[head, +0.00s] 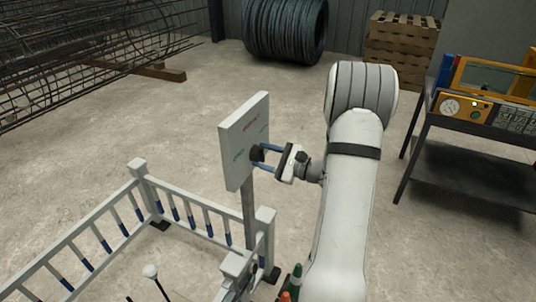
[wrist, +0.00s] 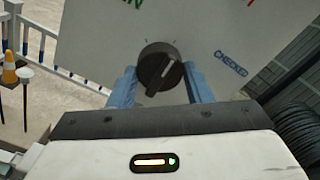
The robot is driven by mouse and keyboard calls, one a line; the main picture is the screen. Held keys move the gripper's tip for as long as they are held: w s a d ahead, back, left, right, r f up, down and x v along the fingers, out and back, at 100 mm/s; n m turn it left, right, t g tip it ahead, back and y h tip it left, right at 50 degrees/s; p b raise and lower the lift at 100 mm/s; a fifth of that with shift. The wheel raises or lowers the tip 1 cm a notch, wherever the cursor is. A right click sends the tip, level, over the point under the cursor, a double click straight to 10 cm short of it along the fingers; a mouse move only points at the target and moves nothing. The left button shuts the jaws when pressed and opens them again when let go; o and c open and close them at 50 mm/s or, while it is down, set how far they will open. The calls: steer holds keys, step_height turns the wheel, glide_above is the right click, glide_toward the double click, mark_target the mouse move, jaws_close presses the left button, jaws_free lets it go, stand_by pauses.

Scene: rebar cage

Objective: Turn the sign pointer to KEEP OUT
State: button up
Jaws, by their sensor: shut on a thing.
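The sign (head: 235,138) is a white board on a grey post, with red, green and blue words too small to read in the head view. In the wrist view the sign (wrist: 210,30) shows blue CHECKED at right, part of a green word at top left and part of a red word at top right. KEEP OUT is not legible in either view.
A white railing (head: 75,250) with blue-marked bars stands around the sign's foot. A bench (head: 480,120) with an orange-framed device is at right. A wire coil (head: 286,30), wooden pallets (head: 400,40) and a rebar cage (head: 85,50) lie behind. The floor between is clear.

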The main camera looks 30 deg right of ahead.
steer(key=shift+a+r+m, duration=0.1)
steer(key=shift+r+m, duration=0.15)
steer(key=shift+m, duration=0.25)
steer(key=o, duration=0.7)
steer(key=shift+w, duration=0.1)
steer(key=o, duration=0.3)
steer(key=shift+f, duration=0.1)
steer(key=b+v, duration=0.1)
steer(key=v, duration=0.7)
